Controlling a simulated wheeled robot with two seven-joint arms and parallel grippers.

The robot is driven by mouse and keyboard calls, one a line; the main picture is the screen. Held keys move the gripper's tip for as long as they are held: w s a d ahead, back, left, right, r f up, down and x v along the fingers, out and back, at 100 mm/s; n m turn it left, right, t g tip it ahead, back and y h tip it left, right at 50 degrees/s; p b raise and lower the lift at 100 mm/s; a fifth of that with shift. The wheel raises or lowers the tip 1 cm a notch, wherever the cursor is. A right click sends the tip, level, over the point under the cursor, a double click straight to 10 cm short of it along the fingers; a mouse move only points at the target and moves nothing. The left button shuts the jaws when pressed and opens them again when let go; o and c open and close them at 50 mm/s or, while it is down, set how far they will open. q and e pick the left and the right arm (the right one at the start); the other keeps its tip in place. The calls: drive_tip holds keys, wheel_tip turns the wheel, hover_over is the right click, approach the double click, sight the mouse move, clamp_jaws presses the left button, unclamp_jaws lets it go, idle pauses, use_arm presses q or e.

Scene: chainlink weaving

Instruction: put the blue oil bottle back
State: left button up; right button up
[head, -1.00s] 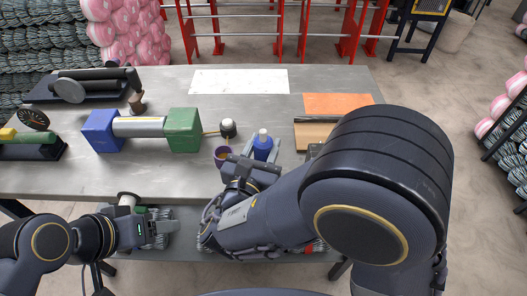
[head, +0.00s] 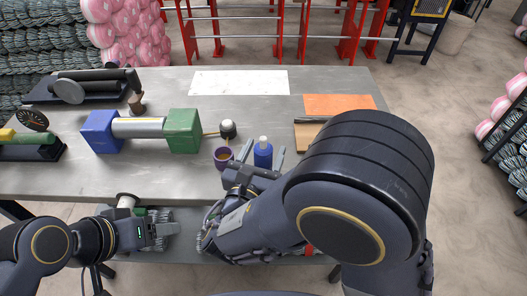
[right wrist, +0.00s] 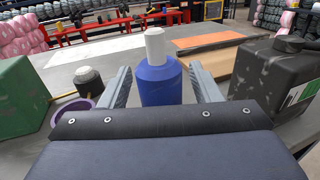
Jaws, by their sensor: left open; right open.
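The blue oil bottle (head: 263,154) with a whitish cap stands upright near the table's front edge in the head view. It also shows in the right wrist view (right wrist: 158,82), its base hidden behind my gripper's body. My right gripper (head: 261,159) is open, with one finger on each side of the bottle. In the right wrist view a gap shows between the bottle and each finger. My left gripper (head: 172,232) is open and empty, low in front of the table at the left.
A purple cup (head: 223,158) stands close left of the bottle, beside a white-topped dark round object (head: 228,128). A blue-and-green ended roller (head: 140,127) lies further left. A dark box-like can (right wrist: 278,72) is right of the gripper. A white sheet (head: 240,82) lies at the back.

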drive_tip(key=v, duration=1.2)
drive_tip(key=shift+r, duration=0.2)
